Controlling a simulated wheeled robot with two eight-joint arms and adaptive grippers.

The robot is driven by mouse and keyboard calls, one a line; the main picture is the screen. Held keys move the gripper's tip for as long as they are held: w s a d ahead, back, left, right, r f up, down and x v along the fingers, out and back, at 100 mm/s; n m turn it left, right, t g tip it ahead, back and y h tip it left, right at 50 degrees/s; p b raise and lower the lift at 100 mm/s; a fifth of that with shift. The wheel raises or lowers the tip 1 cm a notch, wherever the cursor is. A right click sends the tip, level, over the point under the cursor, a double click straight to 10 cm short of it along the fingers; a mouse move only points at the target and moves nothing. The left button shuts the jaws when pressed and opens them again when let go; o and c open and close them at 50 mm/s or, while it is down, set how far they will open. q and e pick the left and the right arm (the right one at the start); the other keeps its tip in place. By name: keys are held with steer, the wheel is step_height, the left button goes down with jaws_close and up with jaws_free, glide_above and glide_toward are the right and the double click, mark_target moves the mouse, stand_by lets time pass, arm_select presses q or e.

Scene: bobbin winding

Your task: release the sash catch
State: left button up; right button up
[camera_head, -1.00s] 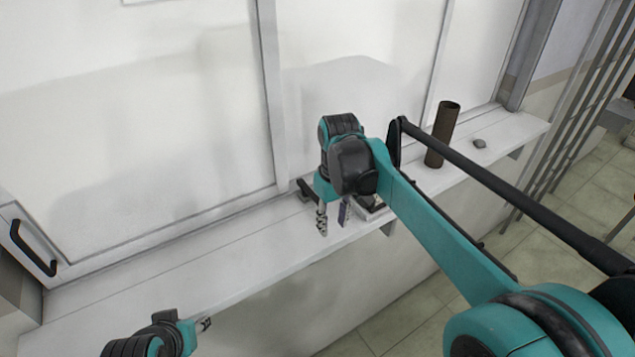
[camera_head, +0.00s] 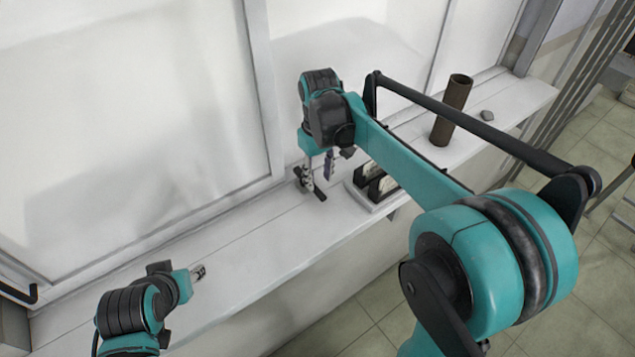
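The sash catch looks like a small dark lever (camera_head: 320,194) low on the window, near the foot of the upright frame bar (camera_head: 262,95). My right gripper (camera_head: 318,176) points down right over it. Its two fingers stand apart, one grey and one bluish, and partly cover the catch. I cannot tell whether they touch it. My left gripper (camera_head: 199,272) is at the lower left above the white sill, away from the catch. Its fingers are too small to tell open from shut.
A white sill (camera_head: 240,255) runs along the window. Right of the catch, a small tray (camera_head: 362,199) holds dark items, partly behind my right arm. A black handle (camera_head: 18,294) is at far left.

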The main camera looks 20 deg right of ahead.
mark_target(319, 192)
arm_select(q)
steer(key=shift+r, duration=0.1)
arm_select(e)
step_height(319, 192, down, 4)
steer(key=shift+r, duration=0.1)
arm_select(q)
steer(key=shift+w, duration=0.2)
arm_select(e)
steer(key=shift+w+f, duration=0.15)
steer(key=shift+f, duration=0.25)
arm_select(q)
steer(key=shift+s, duration=0.1)
steer(key=shift+s, duration=0.1)
arm_select(e)
jaws_close()
